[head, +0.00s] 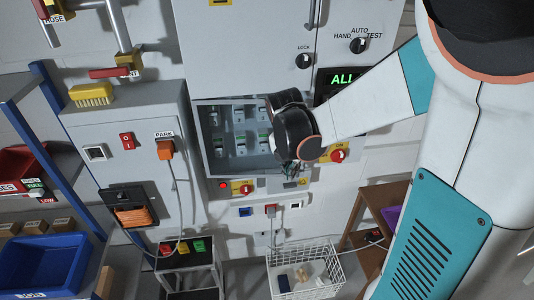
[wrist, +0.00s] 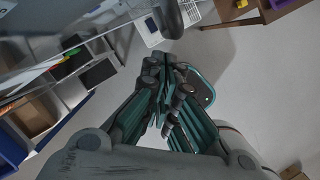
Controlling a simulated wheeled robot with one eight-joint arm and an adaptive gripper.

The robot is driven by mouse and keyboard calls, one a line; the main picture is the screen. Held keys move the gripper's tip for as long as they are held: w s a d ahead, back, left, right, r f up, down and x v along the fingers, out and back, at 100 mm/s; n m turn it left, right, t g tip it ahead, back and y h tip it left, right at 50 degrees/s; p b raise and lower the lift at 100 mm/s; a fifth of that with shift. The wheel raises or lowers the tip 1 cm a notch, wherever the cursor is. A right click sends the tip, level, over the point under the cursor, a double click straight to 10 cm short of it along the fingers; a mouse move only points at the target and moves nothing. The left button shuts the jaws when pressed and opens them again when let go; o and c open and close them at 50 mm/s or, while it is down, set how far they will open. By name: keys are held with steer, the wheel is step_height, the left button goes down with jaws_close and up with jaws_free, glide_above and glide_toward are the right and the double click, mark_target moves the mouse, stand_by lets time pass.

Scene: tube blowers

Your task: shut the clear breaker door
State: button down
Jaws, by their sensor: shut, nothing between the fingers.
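The breaker compartment (head: 199,128) is set in the front of the tall grey cabinet (head: 250,40), with rows of pale breakers (head: 240,140) showing inside. The clear door cannot be made out apart from the compartment, so its angle is unclear. My dark wrist covers the compartment's right part in the head view. My gripper (head: 290,170) is mostly hidden behind that wrist, near the compartment's lower right. In the wrist view my gripper (wrist: 168,70) is shut with its fingers together and empty. I cannot tell whether it touches the door.
A grey box with an orange plug (head: 165,149) stands left. A white wire basket (head: 305,272) and a brown wooden stand (head: 355,225) are below. Blue shelving (head: 50,90) is far left.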

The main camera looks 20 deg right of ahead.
steer(key=shift+w+d, duration=0.25)
steer(key=shift+d, duration=0.1)
steer(key=w+d, duration=0.1)
steer(key=w, duration=0.1)
steer(key=w+d+b, duration=0.1)
steer(key=shift+w+d+r, duration=0.1)
steer(key=shift+w+d, duration=0.2)
steer(key=shift+w, duration=0.1)
steer(key=shift+a, duration=0.1)
